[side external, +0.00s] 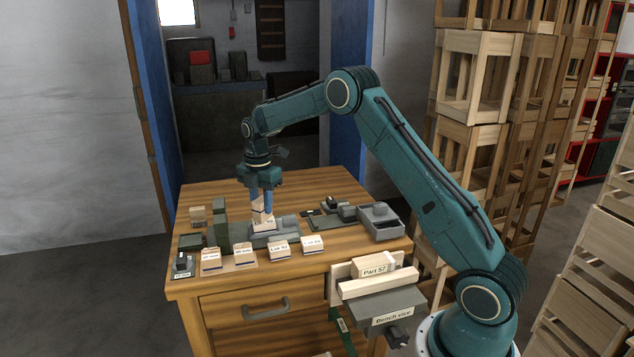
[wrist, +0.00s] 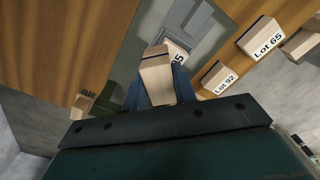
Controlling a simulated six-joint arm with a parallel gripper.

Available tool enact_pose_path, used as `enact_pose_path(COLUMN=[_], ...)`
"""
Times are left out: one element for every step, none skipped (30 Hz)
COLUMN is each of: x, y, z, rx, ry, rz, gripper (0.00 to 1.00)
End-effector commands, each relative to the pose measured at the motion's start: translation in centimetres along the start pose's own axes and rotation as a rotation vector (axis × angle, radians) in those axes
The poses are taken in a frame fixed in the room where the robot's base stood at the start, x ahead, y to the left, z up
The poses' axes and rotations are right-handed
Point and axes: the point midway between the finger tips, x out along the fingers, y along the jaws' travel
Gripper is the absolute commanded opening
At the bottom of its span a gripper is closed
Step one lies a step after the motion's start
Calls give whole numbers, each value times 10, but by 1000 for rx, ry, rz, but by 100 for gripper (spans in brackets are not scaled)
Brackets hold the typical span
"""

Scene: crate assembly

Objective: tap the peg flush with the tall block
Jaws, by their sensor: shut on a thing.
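My gripper (side external: 262,204) points down over the bench, its blue fingers shut on a light wooden tall block (side external: 261,216). In the wrist view the tall block (wrist: 157,78) sits between the fingers, with a dark band near its far end. Below it a pale wooden part (side external: 264,227) sits in a grey fixture (side external: 289,225). In the wrist view the part (wrist: 178,50) shows a label, partly covered by the tall block. I cannot tell whether the block touches the part. I cannot make out the peg; the held block may hide it.
Small boxes labelled Lot 92 (side external: 279,249) and Lot 65 (side external: 312,245) stand in front of the fixture, with two more labelled boxes to their left. A green upright (side external: 220,224) stands left. A grey open bin (side external: 380,230) is right. The bench vice (side external: 378,305) holds boards.

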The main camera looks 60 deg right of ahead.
Motion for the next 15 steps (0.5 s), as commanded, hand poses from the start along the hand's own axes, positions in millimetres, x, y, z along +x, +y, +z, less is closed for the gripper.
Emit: enact_pose_path(x=[-1,-1,-1,-1,-1,-1,-2,-2,-3,-4,-6,-8,-9,-11,-14], y=[0,0,0,0,0,0,0,0,0,0,0,0,1,1,1], z=[0,0,0,0,0,0,0,0,0,0,0,0,0,0,0], rx=[0,0,0,0,0,0,0,0,0,0,0,0,0,0,0], ry=[-1,-1,0,0,0,0,0,-1,-1,-1,-1,-1,-1,-1,-1], rz=[2,2,2,1,1,1,2,2,2,2,2,3,3,4,4], gripper=[5,2,2,2,2,2,2,2,2,2,2,2,2,2,2])
